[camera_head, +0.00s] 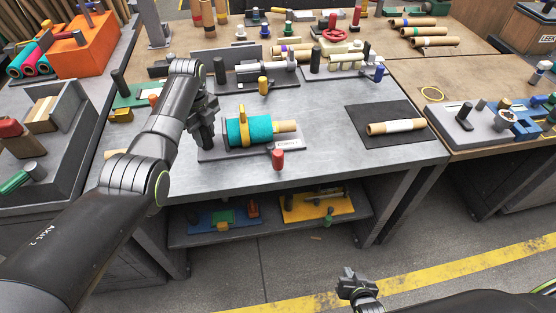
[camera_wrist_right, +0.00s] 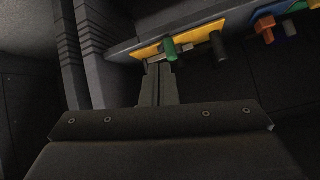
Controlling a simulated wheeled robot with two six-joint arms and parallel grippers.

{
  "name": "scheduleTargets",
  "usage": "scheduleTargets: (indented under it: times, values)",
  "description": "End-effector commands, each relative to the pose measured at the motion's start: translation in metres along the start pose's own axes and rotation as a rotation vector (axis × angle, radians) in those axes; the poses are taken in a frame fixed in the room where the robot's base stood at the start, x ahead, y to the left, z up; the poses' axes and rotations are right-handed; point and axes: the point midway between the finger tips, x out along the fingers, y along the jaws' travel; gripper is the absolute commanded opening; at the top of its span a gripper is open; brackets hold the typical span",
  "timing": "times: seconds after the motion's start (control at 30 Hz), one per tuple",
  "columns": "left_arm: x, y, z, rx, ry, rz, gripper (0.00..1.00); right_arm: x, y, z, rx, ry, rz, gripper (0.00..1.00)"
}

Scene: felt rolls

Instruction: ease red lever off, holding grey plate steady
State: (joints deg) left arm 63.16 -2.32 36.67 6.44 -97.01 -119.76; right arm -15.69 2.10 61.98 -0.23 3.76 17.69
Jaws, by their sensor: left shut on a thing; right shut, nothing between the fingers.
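The grey plate (camera_head: 213,153) lies on the metal table and carries a teal felt roll (camera_head: 254,130) on a tan core, with a yellow clamp (camera_head: 242,124) around the roll. The red lever (camera_head: 278,158) stands at the plate's front right edge, by a small white label. My left gripper (camera_head: 207,144) is shut on the grey plate at its left end; its fingertips are partly hidden. My right gripper (camera_head: 352,278) is shut and empty, low in front of the table and well away from the lever. Its closed fingers also show in the right wrist view (camera_wrist_right: 158,82).
A black mat (camera_head: 375,112) with a tan roll (camera_head: 396,127) lies to the right. Behind the plate stand grey fixtures (camera_head: 262,72) and a red handwheel (camera_head: 334,28). A lower shelf (camera_head: 270,230) holds a blue and a yellow board. The front right tabletop is clear.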

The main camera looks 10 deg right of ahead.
Motion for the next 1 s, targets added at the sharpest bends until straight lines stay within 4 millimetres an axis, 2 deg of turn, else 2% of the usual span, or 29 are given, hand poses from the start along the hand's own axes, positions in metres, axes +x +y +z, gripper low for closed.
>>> scheduleTargets:
  times: [0.03,0.23,0.47,0.67,1.0]
  values:
    - [0.002,0.001,-0.001,0.0,0.003,0.004,0.0,0.002,-0.01,-0.024,0.028,0.064,-0.023,0.0]
    - [0.003,0.001,-0.001,0.0,0.003,0.004,0.0,-0.005,-0.048,-0.116,0.145,0.308,-0.128,0.0]
    - [0.003,0.001,-0.001,0.0,0.004,0.004,0.0,-0.039,-0.086,-0.219,0.277,0.582,-0.279,0.0]
    - [0.003,0.001,-0.001,0.0,0.004,0.005,0.0,-0.09,-0.113,-0.301,0.387,0.812,-0.438,0.0]
    - [0.003,0.001,-0.001,0.0,0.005,0.005,0.0,-0.207,-0.151,-0.42,0.566,1.134,-0.763,0.0]
